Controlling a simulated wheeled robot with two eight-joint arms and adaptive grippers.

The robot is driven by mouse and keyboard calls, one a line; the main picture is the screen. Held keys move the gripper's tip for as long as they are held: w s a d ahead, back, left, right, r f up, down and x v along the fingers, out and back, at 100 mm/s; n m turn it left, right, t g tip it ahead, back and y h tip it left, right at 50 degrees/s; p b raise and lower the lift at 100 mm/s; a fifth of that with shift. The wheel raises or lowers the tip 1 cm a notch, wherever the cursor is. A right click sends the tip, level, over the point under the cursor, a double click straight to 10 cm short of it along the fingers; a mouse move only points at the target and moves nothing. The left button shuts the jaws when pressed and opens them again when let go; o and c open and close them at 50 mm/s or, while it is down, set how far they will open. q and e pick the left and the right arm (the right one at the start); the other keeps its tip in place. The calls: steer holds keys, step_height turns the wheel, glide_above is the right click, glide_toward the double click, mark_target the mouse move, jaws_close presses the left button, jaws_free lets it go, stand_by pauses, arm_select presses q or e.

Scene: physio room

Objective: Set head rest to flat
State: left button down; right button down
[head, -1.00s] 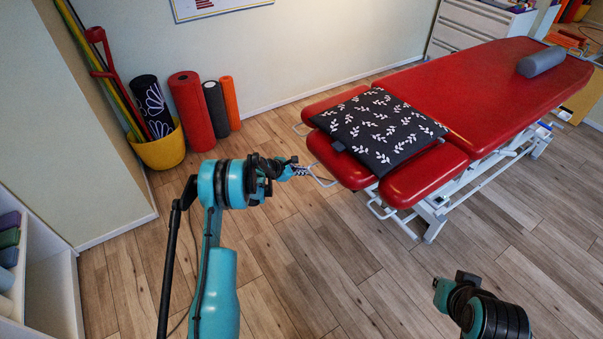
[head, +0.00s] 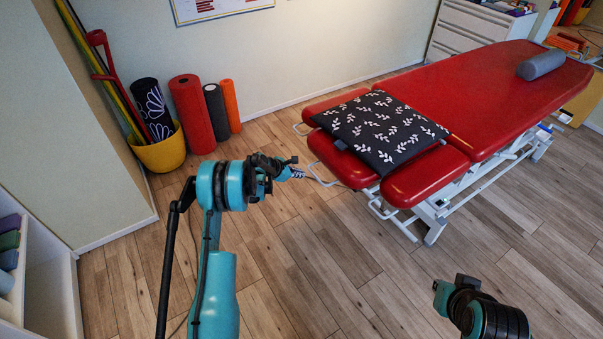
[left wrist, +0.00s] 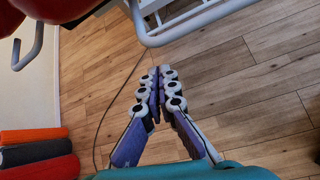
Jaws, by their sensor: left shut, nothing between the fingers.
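The red treatment table (head: 480,85) stands at the right in the head view. Its head rest (head: 340,162) is at the near left end, partly under a black pillow with white leaves (head: 380,128); its exact tilt is hard to tell. A white metal handle loop (head: 322,176) sticks out below the head rest. My left gripper (head: 300,173) is just left of this loop in the head view. In the left wrist view the gripper (left wrist: 160,80) is shut and empty, over the floor, with a grey loop (left wrist: 35,50) at upper left, apart from the fingers. My right gripper's fingers are not visible.
A yellow bucket (head: 160,152) and upright rolls, one red (head: 192,112), stand by the wall at left. A grey bolster (head: 541,63) lies on the table's far end. A white shelf (head: 48,275) is at lower left. The wooden floor in front is clear.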

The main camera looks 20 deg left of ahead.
arm_select(q)
steer(key=s+a+f+p+v, duration=0.1)
steer(key=p+v, duration=0.3)
steer(key=v, duration=0.5)
steer(key=s+d+r+m+y, duration=0.1)
steer(key=s+d+r+m, duration=0.3)
steer(key=r, duration=0.3)
steer(key=s+d+r+m+g+y, duration=0.1)
steer(key=s+d+r+m, duration=0.35)
steer(key=r, duration=0.25)
steer(key=s+d+r+m, duration=0.3)
steer(key=s+r+m, duration=0.15)
steer(key=r, duration=0.25)
steer(key=s+d+r+m+y, duration=0.1)
steer(key=s+d+m, duration=0.1)
steer(key=s+m, duration=0.4)
steer(key=s+d+r+m+y, duration=0.1)
steer(key=s+m, duration=0.5)
steer(key=s, duration=1.1)
steer(key=shift+d+r+m+y, duration=0.2)
steer(key=shift+d+m+y, duration=0.2)
steer(key=shift+d, duration=0.35)
